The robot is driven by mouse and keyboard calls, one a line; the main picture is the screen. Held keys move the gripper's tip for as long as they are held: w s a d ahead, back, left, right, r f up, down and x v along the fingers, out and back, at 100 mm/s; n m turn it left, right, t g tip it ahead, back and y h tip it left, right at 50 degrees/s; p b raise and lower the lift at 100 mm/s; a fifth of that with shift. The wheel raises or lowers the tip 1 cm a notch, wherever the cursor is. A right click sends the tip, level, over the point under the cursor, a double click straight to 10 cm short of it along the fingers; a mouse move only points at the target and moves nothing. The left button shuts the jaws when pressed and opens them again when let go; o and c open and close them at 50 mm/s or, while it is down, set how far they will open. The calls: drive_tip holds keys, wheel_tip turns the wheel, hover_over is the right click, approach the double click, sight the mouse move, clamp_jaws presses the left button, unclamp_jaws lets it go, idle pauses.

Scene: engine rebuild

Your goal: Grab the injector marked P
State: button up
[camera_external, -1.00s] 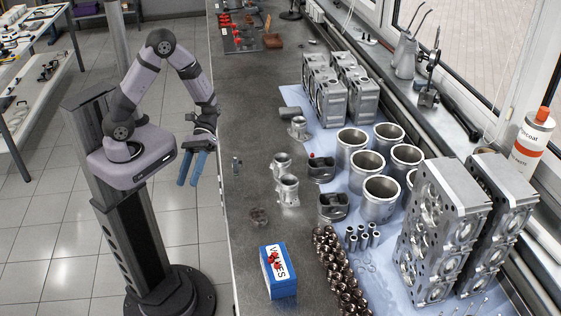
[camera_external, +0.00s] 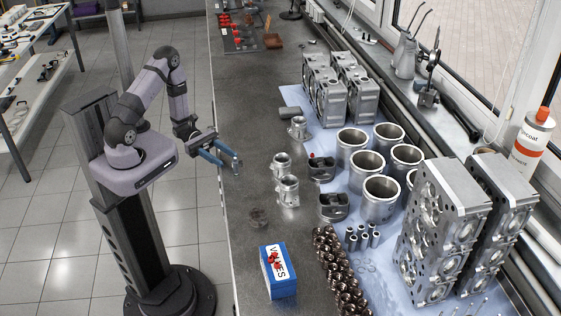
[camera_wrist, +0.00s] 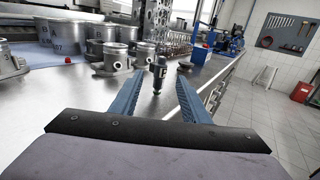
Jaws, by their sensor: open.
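The injector (camera_wrist: 159,70) is a small dark upright piece with a pale mark on its upper body; I cannot read the letter surely. It stands on the grey bench near the front edge, and in the outside view it is a tiny upright shape (camera_external: 237,166) at the fingertips. My gripper (camera_wrist: 161,80) has its two blue fingers spread, and the injector shows in the gap at their tips. In the outside view my gripper (camera_external: 229,160) reaches over the bench edge, level and low. The fingers are open and I see no contact with the injector.
A blue valves box (camera_external: 281,285) and a dark ring-like part (camera_external: 258,217) lie nearer the camera. Bare bench surrounds the injector closely.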

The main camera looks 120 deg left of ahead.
sight(235, 163)
drive_tip(key=shift+w+d+r+p, duration=0.15)
drive_tip(key=shift+w+p, duration=0.45)
drive_tip(key=shift+w, duration=0.6)
drive_tip(key=shift+w+d+r+p, duration=0.15)
drive_tip(key=shift+w+p, duration=0.4)
drive_tip(key=shift+w, duration=0.65)
drive_tip(key=shift+w+d+f, duration=0.1)
drive_tip(key=shift+w+f, duration=0.1)
drive_tip(key=shift+w, duration=0.5)
drive_tip(key=c, duration=1)
